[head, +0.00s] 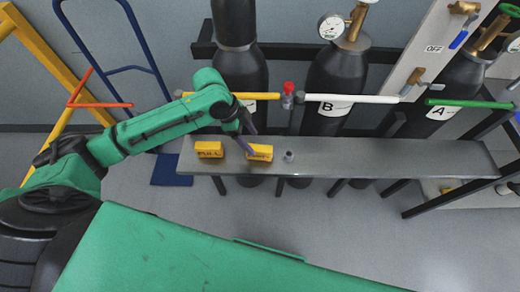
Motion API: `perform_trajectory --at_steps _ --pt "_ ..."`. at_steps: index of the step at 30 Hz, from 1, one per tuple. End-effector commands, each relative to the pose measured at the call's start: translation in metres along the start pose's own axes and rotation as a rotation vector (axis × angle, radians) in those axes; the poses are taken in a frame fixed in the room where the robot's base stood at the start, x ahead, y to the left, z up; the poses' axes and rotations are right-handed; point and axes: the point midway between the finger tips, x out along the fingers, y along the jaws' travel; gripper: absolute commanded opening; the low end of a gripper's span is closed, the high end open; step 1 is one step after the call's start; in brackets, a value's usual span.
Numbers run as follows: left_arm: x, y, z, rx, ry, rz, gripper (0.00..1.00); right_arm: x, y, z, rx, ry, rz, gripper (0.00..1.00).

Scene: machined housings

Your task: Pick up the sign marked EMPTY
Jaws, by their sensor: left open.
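The yellow sign marked EMPTY (262,153) stands on the grey bench; its lettering is small and its left end is partly covered by my gripper. A second yellow sign, marked FULL (209,149), stands to its left. My left gripper (249,143) is open and points down at the EMPTY sign, with its fingers around or just in front of the sign's left part. I cannot tell whether they touch it. My right gripper does not show.
The grey bench (400,160) has a small grey fitting (289,156) just right of the EMPTY sign; its right part is clear. Dark gas cylinders, one labelled B (328,107) and one labelled A (438,112), stand behind, with yellow, white and green pipes crossing in front.

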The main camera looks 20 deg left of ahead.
Motion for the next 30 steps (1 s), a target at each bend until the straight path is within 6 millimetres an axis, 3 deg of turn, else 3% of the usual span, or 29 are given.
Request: perform_trajectory --at_steps 12,19,20,25,30 --pt "0.068 0.001 0.001 -0.003 0.000 0.000 0.72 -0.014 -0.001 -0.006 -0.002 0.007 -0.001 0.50" --pt "0.074 0.000 0.002 -0.002 -0.001 -0.003 0.72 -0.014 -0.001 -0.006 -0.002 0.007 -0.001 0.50" --pt "0.074 0.000 0.002 -0.002 -0.001 -0.003 0.69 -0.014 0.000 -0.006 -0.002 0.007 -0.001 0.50" --pt "0.073 0.000 0.002 -0.002 0.000 -0.003 0.04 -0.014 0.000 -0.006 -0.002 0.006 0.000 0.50" --pt "0.073 0.000 0.002 -0.002 0.000 -0.003 0.00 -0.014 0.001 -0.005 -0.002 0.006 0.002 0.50"
